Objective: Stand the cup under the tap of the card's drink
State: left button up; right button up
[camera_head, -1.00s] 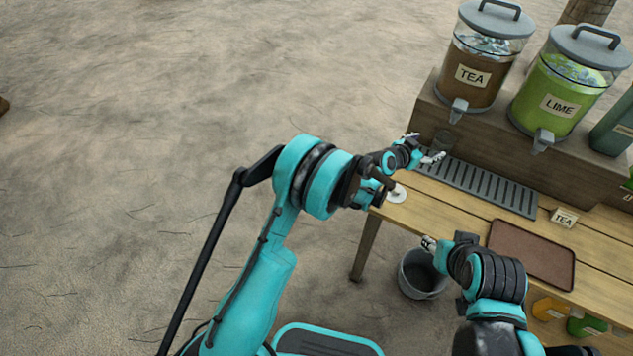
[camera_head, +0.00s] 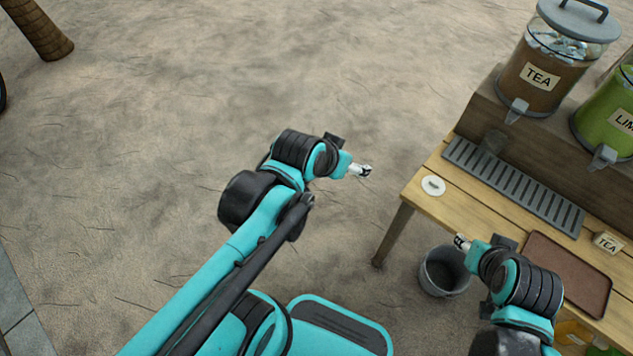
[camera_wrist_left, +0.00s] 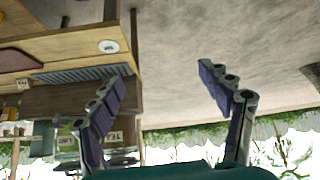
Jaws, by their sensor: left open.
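A small card (camera_head: 608,243) reading TEA stands on the table near the tray's right end. My left gripper (camera_head: 362,170) is open and empty, off the table to its left and apart from the cup. Its spread fingers show in the left wrist view (camera_wrist_left: 161,72), with nothing between them. My right gripper (camera_head: 461,241) is by the table's front edge; its jaws are too small to judge.
The LIME dispenser (camera_head: 610,115) stands right of TEA. A white disc (camera_head: 433,186) lies at the table's left end. A brown tray (camera_head: 568,273) lies at the front right. A grey bucket (camera_head: 444,271) stands on the ground. Sandy ground at the left is open.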

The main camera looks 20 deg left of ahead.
pick_arm(q)
jog(key=s+a+f+n+g+y, duration=0.1)
jog(key=s+a+f, duration=0.1)
jog(key=s, duration=0.4)
jog(key=shift+s+a+f, duration=0.3)
jog(key=shift+a+f, duration=0.1)
jog(key=shift+a, duration=0.45)
